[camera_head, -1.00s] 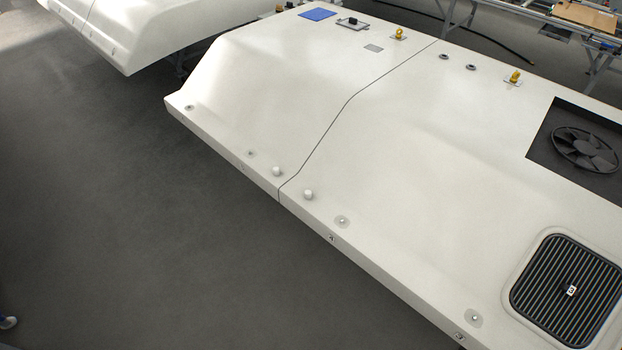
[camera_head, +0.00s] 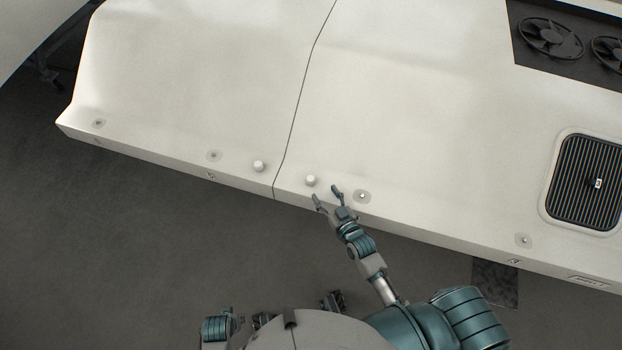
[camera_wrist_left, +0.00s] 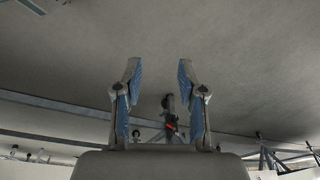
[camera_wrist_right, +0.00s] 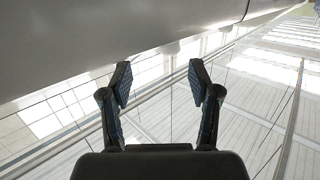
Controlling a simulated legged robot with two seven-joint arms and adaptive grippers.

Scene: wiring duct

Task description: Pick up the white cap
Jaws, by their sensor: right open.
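Two small round white caps stand on the front edge of the long white housing (camera_head: 430,120), one (camera_head: 259,166) left of its seam and one (camera_head: 311,180) right of it. My right gripper (camera_head: 327,196) is open and empty, its fingertips just below and right of the right-hand cap, apart from it as far as I can tell. Its spread fingers also show in the right wrist view (camera_wrist_right: 159,68), with no cap in sight there. My left gripper (camera_wrist_left: 159,70) is open and empty in the left wrist view, with no cap between its fingers.
Flat round fittings (camera_head: 362,196) sit along the same edge, one close to the right of my right gripper. A dark striped grille (camera_head: 585,180) and a fan recess (camera_head: 550,38) lie farther right. Grey floor (camera_head: 120,250) is open in front of the housing.

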